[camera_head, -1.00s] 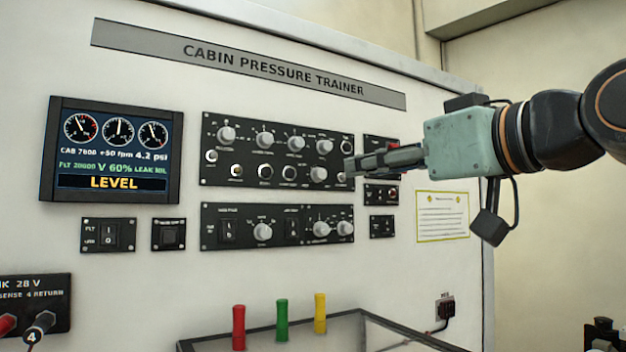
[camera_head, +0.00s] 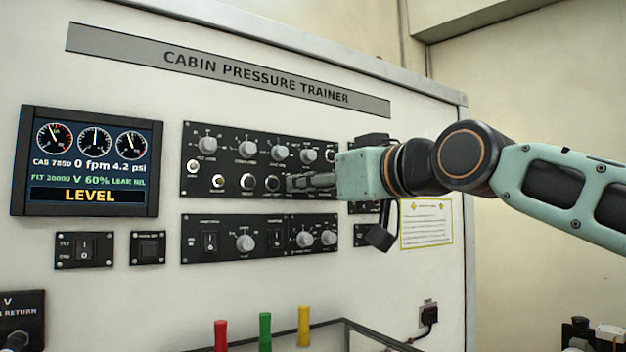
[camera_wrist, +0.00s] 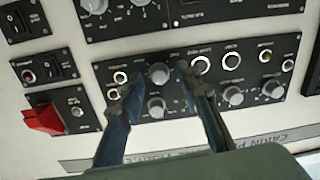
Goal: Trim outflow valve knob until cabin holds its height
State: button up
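In the wrist view a grey round knob (camera_wrist: 159,73) in the lower row of the upper control panel lies between my two finger tips; its label is too blurred to read. My gripper (camera_wrist: 162,74) is open, with a finger on each side of this knob and gaps visible. In the head view my gripper (camera_head: 300,182) is at the lower right of the upper panel (camera_head: 187,142) and hides the knob. The display (camera_head: 88,162) reads about CAB 7850, 0 fpm, 4.2 psi, V 60%, LEAK NIL, with LEVEL in yellow.
Several other knobs and round sockets crowd the same panel, including a neighbouring knob (camera_wrist: 156,106). A red guarded switch (camera_wrist: 44,118) shows in the wrist view. A lower panel (camera_head: 190,226) sits below. Red, green and yellow handles (camera_head: 265,330) stand at the bottom.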

grip_shut()
jog(key=shift+m, duration=0.4)
dwell(0.4)
grip_release()
jog(key=v, duration=1.2)
